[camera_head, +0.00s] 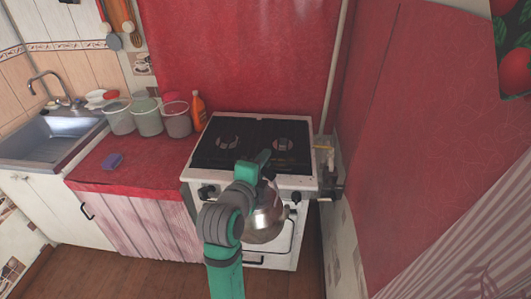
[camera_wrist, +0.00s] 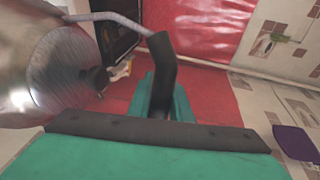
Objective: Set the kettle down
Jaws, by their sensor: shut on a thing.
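The shiny metal kettle (camera_head: 266,222) hangs in front of the white stove (camera_head: 310,184), partly hidden by my arm. In the wrist view its rounded metal body (camera_wrist: 65,75) fills the left side, with a thin metal bail leading to a black handle grip (camera_wrist: 162,58). My gripper (camera_head: 262,163) is shut on that handle, near the stove's front edge. Its teal fingers (camera_wrist: 165,98) show around the grip in the wrist view. The stove top (camera_head: 255,135) is dark with burner grates (camera_head: 283,144), and no pot stands on its visible part.
The counter front is mostly clear. A sink (camera_head: 50,135) is at the far left. A red wall (camera_head: 420,120) bounds the right.

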